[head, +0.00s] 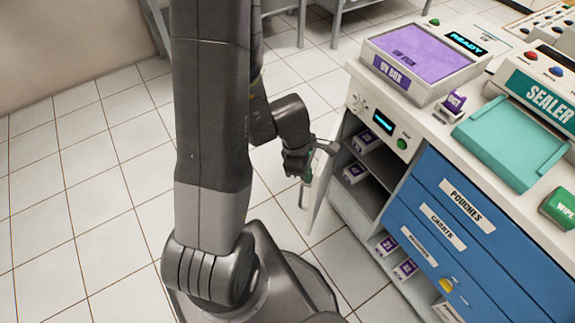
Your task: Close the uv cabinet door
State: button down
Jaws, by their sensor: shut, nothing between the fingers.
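The uv cabinet (372,205) is in the head view at the counter's left end, under a small display and a green button. Its door (322,195) stands open, swung out to the left and seen nearly edge-on, with a pale upright handle (304,194) on its outer side. White-and-purple boxes (355,174) show on the shelf inside. My gripper (325,147) is at the top of the open door, shut and empty. I cannot tell whether it touches the door.
On the counter (425,112) are a purple-topped UV box (420,50), a teal sealer (510,135) and a green wipes box (560,208). Blue drawers (450,225) are to the right of the cabinet. Tiled floor (110,235) is clear at the left.

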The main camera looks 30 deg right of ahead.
jog(key=s+d+n+p, duration=0.4)
jog(key=s+d, duration=0.7)
jog(key=d, duration=0.3)
jog(key=shift+s+d+n+t+h, duration=0.2)
jog(key=shift+s+n+t+h, duration=0.2)
